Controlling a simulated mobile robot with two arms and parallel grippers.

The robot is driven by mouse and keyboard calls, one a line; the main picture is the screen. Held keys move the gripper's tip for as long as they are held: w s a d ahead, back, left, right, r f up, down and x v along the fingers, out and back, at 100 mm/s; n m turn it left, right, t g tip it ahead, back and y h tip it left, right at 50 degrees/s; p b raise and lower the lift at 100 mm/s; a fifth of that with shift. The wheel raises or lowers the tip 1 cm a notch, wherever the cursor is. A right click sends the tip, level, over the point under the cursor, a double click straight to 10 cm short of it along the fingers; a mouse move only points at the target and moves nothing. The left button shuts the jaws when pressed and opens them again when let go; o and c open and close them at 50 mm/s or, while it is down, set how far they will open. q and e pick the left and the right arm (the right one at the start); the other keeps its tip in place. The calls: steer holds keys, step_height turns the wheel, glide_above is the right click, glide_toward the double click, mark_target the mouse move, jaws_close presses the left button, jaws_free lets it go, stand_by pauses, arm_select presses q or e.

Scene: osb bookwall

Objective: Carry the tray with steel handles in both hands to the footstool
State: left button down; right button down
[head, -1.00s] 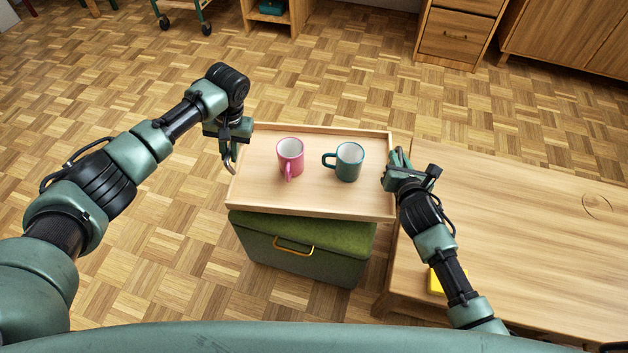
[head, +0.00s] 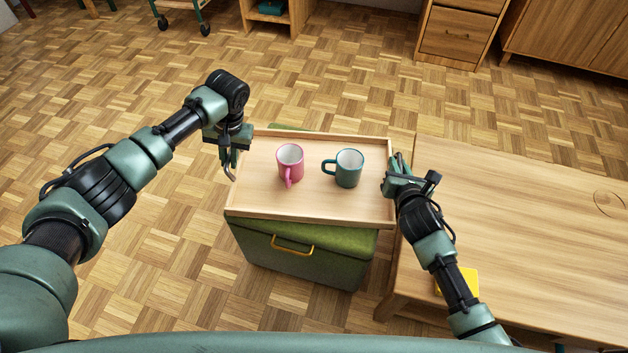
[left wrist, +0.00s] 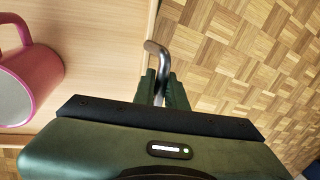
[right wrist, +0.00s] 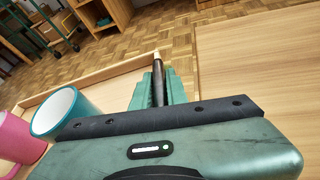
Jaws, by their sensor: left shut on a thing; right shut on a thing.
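The wooden tray (head: 300,206) is level in the head view, over the green footstool (head: 315,262); I cannot tell whether it touches the lid. A pink mug (head: 290,163) and a teal mug (head: 348,168) stand upright on it. My left gripper (head: 230,170) is shut on the steel handle at the tray's left end; the handle shows in the left wrist view (left wrist: 157,62). My right gripper (head: 392,178) is shut on the handle at the right end, mostly hidden by the fingers in the right wrist view (right wrist: 158,80).
A wooden low table (head: 530,220) stands close to the tray's right side, with a yellow object (head: 462,281) on it partly behind my right arm. A drawer cabinet (head: 460,30) stands at the back. The parquet floor at left is clear.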

arm_select(q)
steer(key=c, duration=1.5)
jaws_free()
arm_select(e)
steer(key=c, duration=1.4)
jaws_free()
steer(key=shift+d, duration=0.1)
arm_select(q)
steer(key=shift+o, duration=0.2)
steer(key=shift+r, duration=0.1)
steer(key=shift+d+r, duration=0.1)
steer(key=shift+r, duration=0.2)
arm_select(e)
steer(key=shift+s+r, duration=0.1)
steer(key=shift+s, duration=0.15)
arm_select(q)
steer(key=v, duration=1.1)
arm_select(e)
steer(key=v, duration=1.1)
steer(key=shift+s, duration=0.3)
arm_select(q)
steer(key=shift+r, duration=0.1)
arm_select(e)
steer(key=shift+r, duration=0.15)
